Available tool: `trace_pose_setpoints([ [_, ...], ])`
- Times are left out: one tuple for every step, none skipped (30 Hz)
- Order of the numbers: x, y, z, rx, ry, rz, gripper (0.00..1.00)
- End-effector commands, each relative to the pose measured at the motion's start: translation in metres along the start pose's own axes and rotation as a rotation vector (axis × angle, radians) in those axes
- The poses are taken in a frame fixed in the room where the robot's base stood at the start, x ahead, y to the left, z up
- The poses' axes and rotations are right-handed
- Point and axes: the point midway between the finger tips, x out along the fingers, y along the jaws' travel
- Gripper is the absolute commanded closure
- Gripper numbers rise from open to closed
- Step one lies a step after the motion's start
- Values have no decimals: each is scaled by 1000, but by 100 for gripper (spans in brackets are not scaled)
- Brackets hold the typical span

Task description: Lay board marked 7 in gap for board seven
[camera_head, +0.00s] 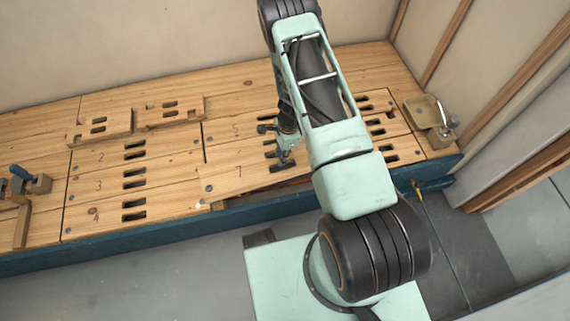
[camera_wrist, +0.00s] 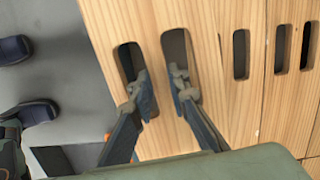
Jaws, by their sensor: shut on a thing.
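The board marked 7 (camera_head: 232,178) is a pale wooden plank with two dark slots at the front of the bench. Its front edge sits askew to the bench's blue front. A dark opening, part of the gap (camera_head: 272,191), shows below its right part. My gripper (camera_head: 285,160) is at the board's slots. In the wrist view my gripper (camera_wrist: 164,92) has one finger in each slot and is shut on the wood strip between them. The board's right end is hidden behind my arm. I cannot tell how far the board is above its seat.
Board 5 (camera_head: 228,131) lies behind, and boards 2, 3 and 4 (camera_head: 100,210) lie flat to the left. Two loose slotted boards (camera_head: 170,112) rest on top at the back. A clamp-like tool (camera_head: 22,180) is at far left; a metal fitting (camera_head: 440,128) is at right.

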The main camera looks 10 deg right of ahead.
Motion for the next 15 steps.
trace_pose_setpoints([
  [9,7,-6,38,-4,-4,100],
  [13,10,-8,52,-3,-7,100],
  [16,12,-10,67,-4,-11,100],
  [18,13,-11,75,-3,-14,100],
  [20,14,-12,80,-3,-14,100],
  [22,16,-13,86,-4,-15,100],
  [24,16,-13,89,-3,-16,100],
  [24,17,-14,92,-3,-17,100],
  [25,17,-14,94,-3,-18,100],
  [26,17,-14,94,-2,-18,100],
  [27,17,-14,94,-2,-18,100],
  [28,17,-14,93,-2,-18,100],
  [29,17,-15,93,-3,-18,100],
  [30,17,-15,93,-3,-18,100],
  [32,17,-15,92,-3,-18,100],
])
